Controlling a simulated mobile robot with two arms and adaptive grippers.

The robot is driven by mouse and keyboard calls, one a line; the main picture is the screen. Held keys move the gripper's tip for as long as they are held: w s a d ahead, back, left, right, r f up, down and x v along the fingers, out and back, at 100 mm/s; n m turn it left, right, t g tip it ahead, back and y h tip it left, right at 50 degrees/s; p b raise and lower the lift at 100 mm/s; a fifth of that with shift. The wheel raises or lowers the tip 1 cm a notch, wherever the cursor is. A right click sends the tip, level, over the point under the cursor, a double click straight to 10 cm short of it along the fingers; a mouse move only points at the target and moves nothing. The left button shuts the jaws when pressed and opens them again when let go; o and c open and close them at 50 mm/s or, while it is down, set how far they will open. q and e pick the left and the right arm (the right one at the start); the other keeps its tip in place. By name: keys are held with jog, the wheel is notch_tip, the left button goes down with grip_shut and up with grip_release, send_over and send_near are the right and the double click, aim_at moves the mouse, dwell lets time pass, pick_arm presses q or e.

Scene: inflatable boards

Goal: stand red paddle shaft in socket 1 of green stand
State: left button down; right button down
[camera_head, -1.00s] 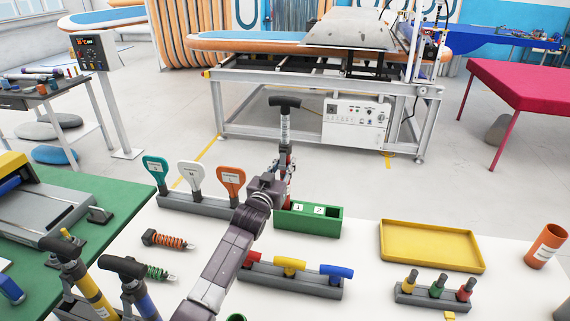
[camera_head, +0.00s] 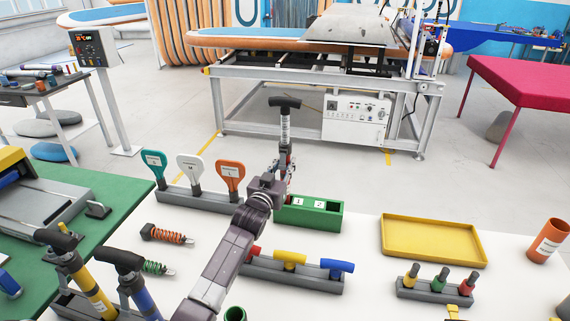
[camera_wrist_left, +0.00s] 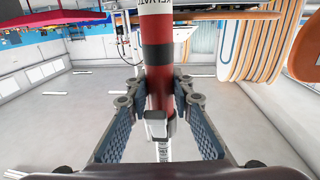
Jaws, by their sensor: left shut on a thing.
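The red paddle shaft (camera_head: 285,128) stands upright with a black T-handle on top and a white label below it. Its red part (camera_wrist_left: 158,95) shows in the left wrist view. My left gripper (camera_head: 285,170) is shut on it, with the fingers on both sides of the shaft in the left wrist view (camera_wrist_left: 160,112). The green stand (camera_head: 315,218) sits on the white table with labels 1 and 2. The gripper is at the stand's left end, by label 1. My right gripper is not in view.
A grey rack with teal, white and orange paddles (camera_head: 192,175) is left of the stand. A grey holder with colored handles (camera_head: 300,277) is in front. A yellow tray (camera_head: 432,242) and a small bottle rack (camera_head: 435,290) are to the right.

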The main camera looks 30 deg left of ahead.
pick_arm(q)
jog(key=shift+f+b, duration=0.7)
jog(key=shift+f, duration=0.25)
jog(key=c, duration=1.6)
grip_release()
jog(key=s+d, duration=0.1)
jog(key=s, duration=1.1)
jog(key=shift+d, duration=0.35)
